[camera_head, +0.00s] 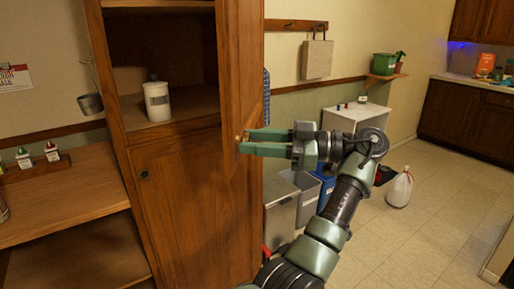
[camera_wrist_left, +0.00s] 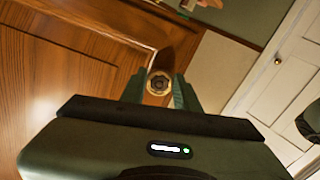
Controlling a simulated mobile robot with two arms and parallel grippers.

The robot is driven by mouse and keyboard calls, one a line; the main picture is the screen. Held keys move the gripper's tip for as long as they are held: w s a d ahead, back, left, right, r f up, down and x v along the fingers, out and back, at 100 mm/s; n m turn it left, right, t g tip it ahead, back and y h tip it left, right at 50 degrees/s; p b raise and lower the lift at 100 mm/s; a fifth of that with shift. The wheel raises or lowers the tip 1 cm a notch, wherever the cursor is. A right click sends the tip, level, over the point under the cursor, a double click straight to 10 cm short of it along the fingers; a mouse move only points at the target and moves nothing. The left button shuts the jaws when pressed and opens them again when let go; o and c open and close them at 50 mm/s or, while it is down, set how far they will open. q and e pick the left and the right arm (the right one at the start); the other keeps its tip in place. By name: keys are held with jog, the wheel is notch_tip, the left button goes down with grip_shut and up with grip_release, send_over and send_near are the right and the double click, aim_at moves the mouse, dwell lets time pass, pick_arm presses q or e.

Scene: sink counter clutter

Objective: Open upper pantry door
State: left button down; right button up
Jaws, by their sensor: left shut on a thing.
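The upper pantry door (camera_head: 238,75) is wooden and stands swung open, seen at a steep angle on the right side of the cabinet. Its panelled face also fills the left of the left wrist view (camera_wrist_left: 65,75). My left gripper (camera_head: 243,141) is at the door's lower free edge, its fingers shut on the round door knob (camera_wrist_left: 159,85), which sits between the two fingertips in the left wrist view. The lower pantry door (camera_head: 190,205) is closed, with a dark knob. My right gripper is not in view.
A white canister (camera_head: 157,103) stands on the exposed pantry shelf. Bins (camera_head: 281,211) stand on the floor beside the cabinet, below my arm. A white cabinet (camera_head: 356,118) and a white bag (camera_head: 398,190) are farther back. The tiled floor at right is clear.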

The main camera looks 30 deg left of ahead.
aim_at(232, 40)
pick_arm(q)
jog(key=shift+s+a, duration=0.1)
jog(key=c, duration=1)
grip_release()
jog(key=shift+c, duration=0.2)
notch_tip(232, 40, up, 20)
jog(key=shift+r+b, duration=0.1)
jog(key=shift+b, duration=0.2)
